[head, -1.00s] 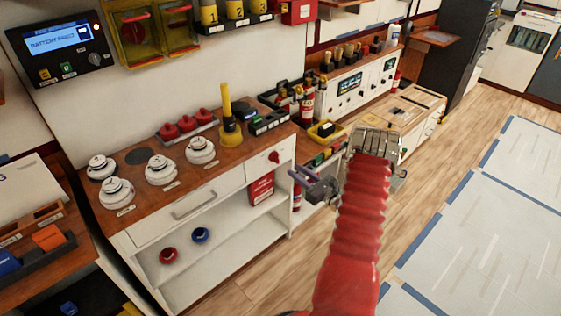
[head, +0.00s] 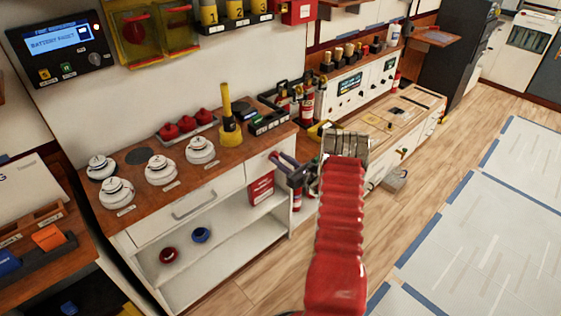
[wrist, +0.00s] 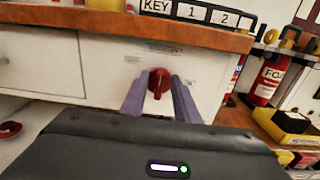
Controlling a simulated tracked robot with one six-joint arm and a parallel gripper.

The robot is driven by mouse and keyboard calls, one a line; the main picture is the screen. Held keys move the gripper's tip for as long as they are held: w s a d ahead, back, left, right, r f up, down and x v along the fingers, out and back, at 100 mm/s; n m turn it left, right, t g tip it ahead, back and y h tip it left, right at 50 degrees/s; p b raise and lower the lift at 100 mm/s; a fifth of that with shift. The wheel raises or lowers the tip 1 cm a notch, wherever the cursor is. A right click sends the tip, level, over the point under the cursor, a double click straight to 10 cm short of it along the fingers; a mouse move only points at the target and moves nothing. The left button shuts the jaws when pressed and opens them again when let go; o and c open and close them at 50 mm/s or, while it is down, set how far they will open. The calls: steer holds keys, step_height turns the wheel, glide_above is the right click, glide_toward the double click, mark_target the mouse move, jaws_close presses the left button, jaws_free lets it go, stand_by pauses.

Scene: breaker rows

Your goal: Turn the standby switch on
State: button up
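The standby switch is a red rotary knob (wrist: 158,82) on the white front of the cabinet, just under the wooden counter edge, with small labels around it too blurred to read. Its grip looks roughly upright. In the wrist view my gripper (wrist: 159,92) is open, with one purple finger on each side of the knob. I cannot tell whether the fingers touch it. In the head view my gripper (head: 279,158) is at the right end of the cabinet front and hides the knob.
The wooden counter (head: 120,205) overhangs just above the knob and carries white domed detectors and a yellow post (head: 229,115). A red fire extinguisher (wrist: 266,80) and a yellow bin (wrist: 286,122) stand right of the cabinet. The floor at right is open.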

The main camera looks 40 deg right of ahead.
steer(key=shift+c, duration=0.4)
jaws_close()
steer(key=shift+a, duration=0.2)
steer(key=shift+d, duration=0.1)
